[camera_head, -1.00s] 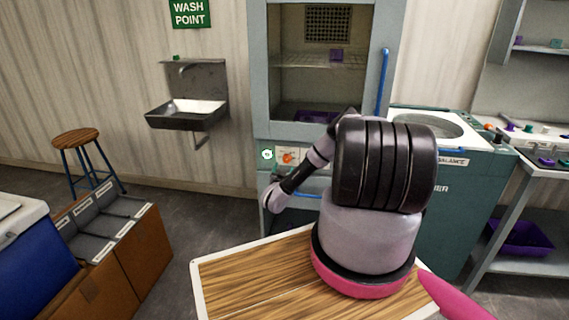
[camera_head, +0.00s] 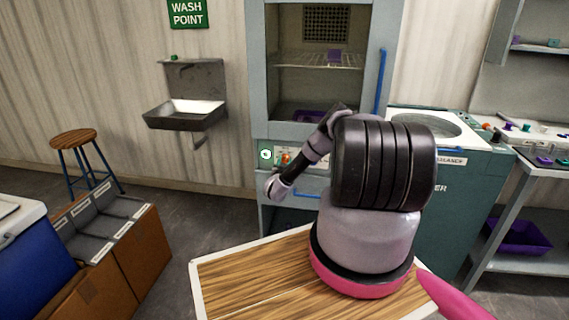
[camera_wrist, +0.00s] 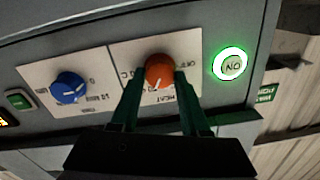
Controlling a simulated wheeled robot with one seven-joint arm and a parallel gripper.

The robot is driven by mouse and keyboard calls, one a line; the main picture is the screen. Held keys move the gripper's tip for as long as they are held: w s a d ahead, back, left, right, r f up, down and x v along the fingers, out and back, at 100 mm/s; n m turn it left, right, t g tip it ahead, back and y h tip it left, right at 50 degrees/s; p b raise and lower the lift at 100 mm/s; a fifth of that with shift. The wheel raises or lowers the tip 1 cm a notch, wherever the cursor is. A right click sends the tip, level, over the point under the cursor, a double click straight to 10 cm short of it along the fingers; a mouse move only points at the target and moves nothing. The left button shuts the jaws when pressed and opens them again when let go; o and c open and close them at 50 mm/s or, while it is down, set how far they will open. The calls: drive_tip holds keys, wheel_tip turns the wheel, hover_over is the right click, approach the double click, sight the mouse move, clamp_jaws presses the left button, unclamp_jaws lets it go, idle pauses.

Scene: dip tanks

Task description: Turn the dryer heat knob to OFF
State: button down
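The dryer heat knob (camera_wrist: 160,70) is round and orange with a white pointer line, on a white plate marked HEAT and OFF. In the wrist view the plate is upside down; OFF is above the knob, and the white line points away from it, down and slightly left. My gripper (camera_wrist: 160,76) has its two dark green fingers apart, one on each side of the knob's lower part. I cannot tell whether they touch it. In the head view the knob (camera_head: 285,158) shows beside my arm, which hides most of the panel and the fingers.
A blue knob (camera_wrist: 69,88) and a green button (camera_wrist: 19,100) lie left of the heat knob. A lit green ON button (camera_wrist: 230,65) lies right. In the head view, the dryer cabinet (camera_head: 258,80) stands beside a sink (camera_head: 186,115) and a teal machine (camera_head: 455,200).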

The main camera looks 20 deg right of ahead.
drive_tip(key=shift+n, duration=0.3)
drive_tip(key=n, duration=0.5)
drive_tip(key=shift+a+n, duration=0.15)
drive_tip(key=shift+n, duration=0.15)
drive_tip(key=n, duration=0.6)
drive_tip(key=shift+w, duration=0.1)
drive_tip(key=n, duration=0.5)
drive_tip(key=shift+g, duration=0.3)
drive_tip(key=n, duration=0.6)
drive_tip(key=shift+f, duration=0.15)
drive_tip(key=shift+c, duration=1.9)
unclamp_jaws()
